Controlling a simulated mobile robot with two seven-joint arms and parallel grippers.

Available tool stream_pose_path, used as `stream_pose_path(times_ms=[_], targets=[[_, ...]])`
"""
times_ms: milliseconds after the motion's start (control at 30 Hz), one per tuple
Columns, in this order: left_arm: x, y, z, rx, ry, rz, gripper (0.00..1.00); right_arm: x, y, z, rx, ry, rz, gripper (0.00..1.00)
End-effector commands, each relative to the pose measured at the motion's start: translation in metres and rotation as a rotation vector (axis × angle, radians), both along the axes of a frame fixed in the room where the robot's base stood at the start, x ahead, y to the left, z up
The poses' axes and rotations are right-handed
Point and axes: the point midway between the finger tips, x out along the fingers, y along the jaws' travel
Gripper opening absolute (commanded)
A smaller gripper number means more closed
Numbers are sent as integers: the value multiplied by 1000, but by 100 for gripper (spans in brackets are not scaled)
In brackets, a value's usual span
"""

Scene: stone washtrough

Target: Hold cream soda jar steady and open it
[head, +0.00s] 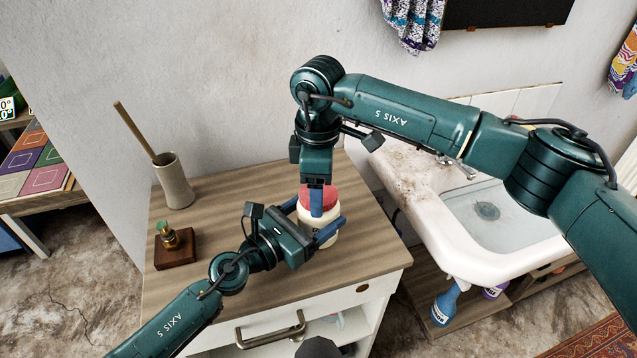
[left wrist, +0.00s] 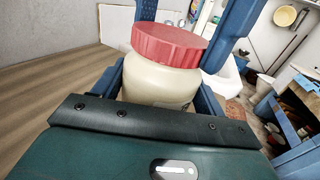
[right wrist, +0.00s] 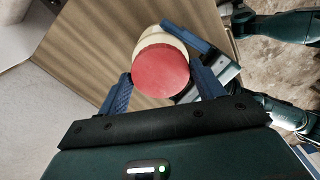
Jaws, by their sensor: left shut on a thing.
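The cream soda jar (head: 329,231), a cream-white jar with a red lid (head: 321,193), stands upright on the wooden cabinet top. The lid is on it. My left gripper (head: 325,225) is shut around the jar's body from the left; the pale body (left wrist: 160,82) shows between its fingers in the left wrist view. My right gripper (head: 317,200) points down from above, its fingers on either side of the lid (right wrist: 161,71). Whether they press on the lid I cannot tell. The fingers hide parts of the jar.
The cabinet top (head: 225,235) holds a beige vase with a wooden stick (head: 174,182) and a small brass object on a dark block (head: 175,247). A white sink (head: 440,235) adjoins on the right, with a blue bottle (head: 445,303) below. A wall stands behind.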

Motion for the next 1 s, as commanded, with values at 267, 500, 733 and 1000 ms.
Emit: stream_pose_path(times_ms=[267, 500, 733, 1000], targets=[[0, 0, -1, 1, 1, 0, 8, 0, 0, 0, 0, 0, 0, 44], [0, 0, 0, 1, 0, 0, 8, 0, 0, 0, 0, -1, 22, 34], [0, 0, 0, 1, 0, -1, 8, 0, 0, 1, 0, -1, 400, 34], [0, 0, 0, 1, 0, -1, 8, 0, 1, 1, 0, -2, 1016, 34]])
